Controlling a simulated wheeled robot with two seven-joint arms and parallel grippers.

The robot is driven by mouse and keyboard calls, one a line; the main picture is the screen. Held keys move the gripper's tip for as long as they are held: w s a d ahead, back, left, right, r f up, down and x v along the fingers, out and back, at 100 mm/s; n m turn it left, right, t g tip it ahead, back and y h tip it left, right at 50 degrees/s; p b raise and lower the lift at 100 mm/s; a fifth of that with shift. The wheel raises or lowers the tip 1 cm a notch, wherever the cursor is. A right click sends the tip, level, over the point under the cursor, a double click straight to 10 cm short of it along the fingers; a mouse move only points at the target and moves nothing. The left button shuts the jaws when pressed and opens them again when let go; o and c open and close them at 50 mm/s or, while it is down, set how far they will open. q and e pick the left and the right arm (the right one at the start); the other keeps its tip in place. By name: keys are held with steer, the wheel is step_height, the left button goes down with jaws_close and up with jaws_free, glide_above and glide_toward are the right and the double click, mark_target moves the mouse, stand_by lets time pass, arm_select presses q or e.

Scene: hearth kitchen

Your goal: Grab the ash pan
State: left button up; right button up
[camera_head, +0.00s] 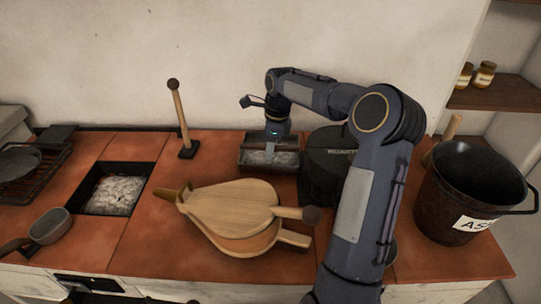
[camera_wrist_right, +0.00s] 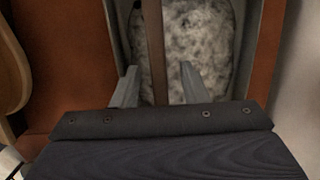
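The ash pan (camera_head: 262,167) is a dark grey metal box with pale ash in it, at the back middle of the red-tiled top. In the wrist view its wall (camera_wrist_right: 246,50) and the ash show, with a brown bar-like handle (camera_wrist_right: 153,45) running across the pan. My right gripper (camera_head: 272,146) reaches down over the pan from above. Its two fingers (camera_wrist_right: 156,88) are open, one on each side of the handle, with a visible gap on both sides. How deep the fingertips reach is hard to tell. My left gripper is not in view.
Wooden bellows (camera_head: 232,208) lie in front of the pan. A dark ash bucket (camera_head: 448,205) stands at the right.

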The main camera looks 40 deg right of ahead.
steer(key=shift+f, duration=0.5)
steer(key=shift+a, duration=0.1)
jaws_close()
steer(key=shift+w+r, duration=0.1)
